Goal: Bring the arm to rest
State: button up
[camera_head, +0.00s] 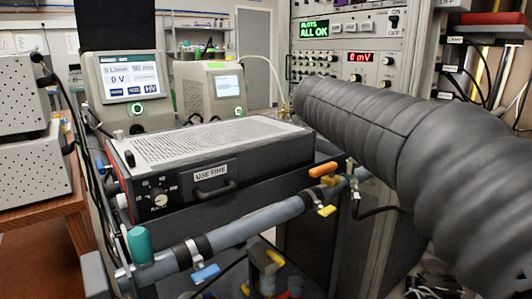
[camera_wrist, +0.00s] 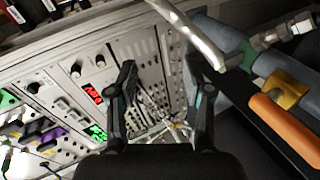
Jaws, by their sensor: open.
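In the wrist view my gripper (camera_wrist: 163,95) is open, with its two dark fingers apart and nothing held between them. Beyond the fingers is the grey instrument rack panel (camera_wrist: 75,50), with knobs, switches and red and green displays. In the head view my arm, in a grey ribbed cover, reaches from the lower right toward the middle. Its far end points at the area beside the rack (camera_head: 345,100). The gripper itself is not visible in the head view.
A black unit labelled USE FINE (camera_head: 211,171) stands left of my arm. A grey pipe with an orange handle (camera_head: 323,169) and a yellow handle (camera_head: 327,211) runs in front. Two classifier units with screens (camera_head: 129,81) (camera_head: 227,85) stand behind. A wooden table (camera_head: 35,225) is at left.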

jog(key=s+a+f+m+g+y, duration=0.1)
jog(key=s+a+f+g+y, duration=0.15)
jog(key=s+f, duration=0.45)
jog(key=s+a+f+m+g+y, duration=0.1)
jog(key=s+f+m+y, duration=0.15)
jog(key=s+f, duration=0.45)
jog(key=s+a+f+m+y, duration=0.3)
jog(key=s+f, duration=0.9)
jog(key=s, duration=0.4)
jog(key=shift+s+a+f+y, duration=0.2)
jog(key=shift+s+y, duration=0.1)
jog(key=shift+y, duration=0.4)
jog(key=shift+m, duration=0.25)
